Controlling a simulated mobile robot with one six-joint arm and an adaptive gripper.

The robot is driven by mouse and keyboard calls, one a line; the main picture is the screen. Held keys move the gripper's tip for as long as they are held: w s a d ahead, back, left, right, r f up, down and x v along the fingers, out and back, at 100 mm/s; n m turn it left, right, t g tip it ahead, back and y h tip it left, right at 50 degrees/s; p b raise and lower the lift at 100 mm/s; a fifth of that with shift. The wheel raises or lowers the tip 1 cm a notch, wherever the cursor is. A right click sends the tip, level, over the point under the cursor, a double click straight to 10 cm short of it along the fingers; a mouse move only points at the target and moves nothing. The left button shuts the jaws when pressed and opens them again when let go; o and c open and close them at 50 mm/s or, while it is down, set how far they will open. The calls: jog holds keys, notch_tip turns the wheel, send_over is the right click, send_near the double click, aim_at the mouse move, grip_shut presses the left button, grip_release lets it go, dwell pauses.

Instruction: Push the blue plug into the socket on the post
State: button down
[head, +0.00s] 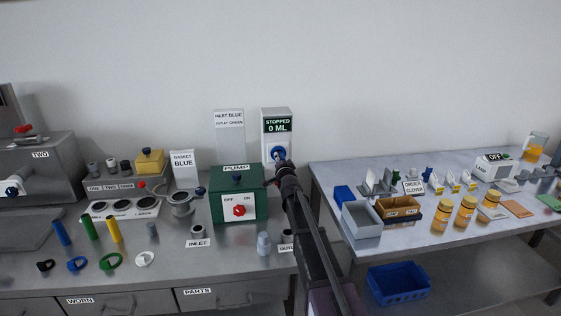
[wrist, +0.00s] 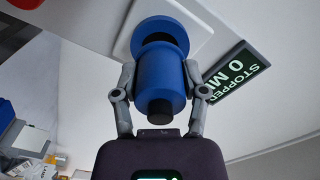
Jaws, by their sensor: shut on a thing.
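The post (head: 269,137) stands behind the green pump box, with a display reading STOPPED 0 ML on its upper part. The blue socket on its front (head: 277,149) is partly hidden by my gripper (head: 281,163) in the head view. In the wrist view the socket (wrist: 177,27) is a blue ring with a dark opening on a pale plate. My gripper is shut on the blue plug (wrist: 158,75), one finger on each side. The plug points at the socket, its far end overlapping the dark opening. I cannot tell how far in it sits.
An INLET BLUE, OUTLET GREEN sign (head: 230,130) stands left of the post. A second table (head: 345,178) with bins and orange jars is at the right.

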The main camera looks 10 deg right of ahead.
jog(key=shift+w, duration=1.15)
dwell(0.8)
jog(key=shift+c, duration=0.3)
grip_release()
jog(key=shift+s, duration=0.1)
jog(key=s, duration=1.1)
jog(key=shift+s, duration=0.4)
